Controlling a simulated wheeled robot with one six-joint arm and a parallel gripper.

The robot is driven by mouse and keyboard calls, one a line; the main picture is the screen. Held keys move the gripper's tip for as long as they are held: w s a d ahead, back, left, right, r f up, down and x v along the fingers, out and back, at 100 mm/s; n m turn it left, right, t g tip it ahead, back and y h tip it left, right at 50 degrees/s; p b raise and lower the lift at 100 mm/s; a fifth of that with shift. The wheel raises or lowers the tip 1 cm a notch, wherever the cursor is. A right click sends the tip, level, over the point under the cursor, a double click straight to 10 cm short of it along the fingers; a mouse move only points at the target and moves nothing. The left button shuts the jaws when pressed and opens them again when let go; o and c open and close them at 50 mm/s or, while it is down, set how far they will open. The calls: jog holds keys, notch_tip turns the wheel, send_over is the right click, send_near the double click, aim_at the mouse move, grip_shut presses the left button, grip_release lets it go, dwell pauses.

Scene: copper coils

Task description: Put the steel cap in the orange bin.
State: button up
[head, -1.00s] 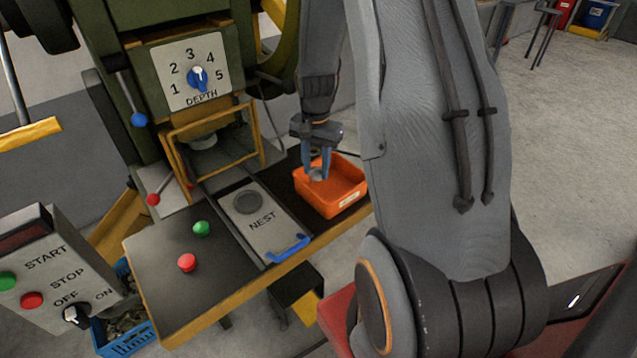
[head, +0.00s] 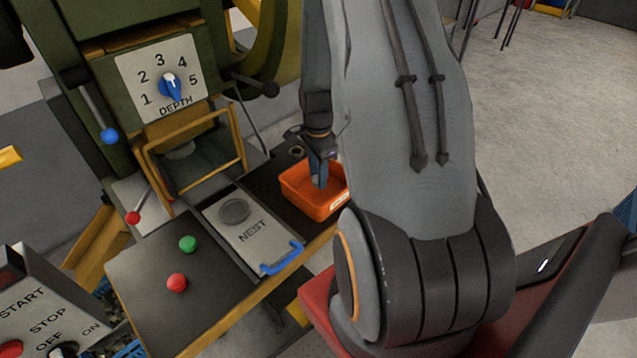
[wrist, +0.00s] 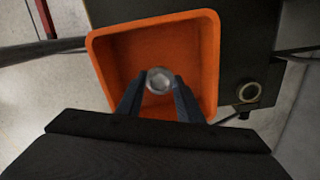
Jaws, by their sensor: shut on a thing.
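The orange bin (head: 312,204) stands on the dark bench top to the right of the nest plate. My gripper (head: 319,182) points down into the bin's opening. In the wrist view the two fingers of my gripper (wrist: 159,88) are closed on the round, shiny steel cap (wrist: 159,80). The cap is over the bin's inside, within the rim of the orange bin (wrist: 212,60). I cannot tell whether the cap touches the bin floor. In the head view the fingers and bin hide the cap.
The nest plate (head: 252,226) with its blue handle (head: 282,258) lies left of the bin. A green button (head: 187,243) and a red button (head: 177,282) sit on the bench. A small ring (wrist: 248,92) lies beside the bin. The press frame (head: 195,160) stands behind.

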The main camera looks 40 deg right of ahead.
jog(key=shift+f+p, duration=0.5)
jog(key=shift+f, duration=1.55)
jog(key=shift+f, duration=0.1)
jog(key=o, duration=1)
jog(key=shift+o, duration=0.2)
notch_tip(320, 180, up, 12)
jog(key=b, duration=0.3)
